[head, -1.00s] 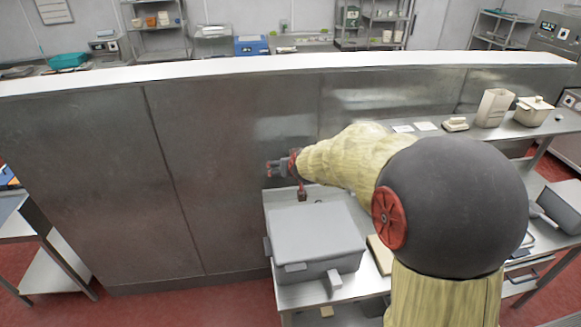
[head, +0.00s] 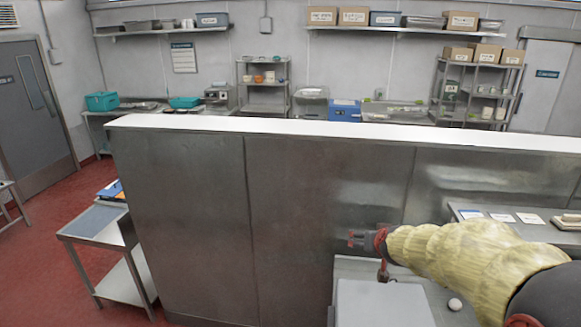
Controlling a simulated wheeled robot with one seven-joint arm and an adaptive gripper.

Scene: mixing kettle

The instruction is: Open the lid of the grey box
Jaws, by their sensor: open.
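The grey box (head: 384,305) is at the bottom of the head view, cut off by the frame edge. Its flat lid top shows and looks closed. Its front side and latches are out of frame. My gripper (head: 353,238) is above and behind the box, close to the steel partition, with its fingers pointing left. It is open and holds nothing. It appears apart from the box.
A tall steel partition (head: 290,200) with a white top edge stands behind the box. A small white round item (head: 455,304) lies right of the box. Cards (head: 501,217) lie on the bench at right. A steel trolley (head: 95,222) stands at left.

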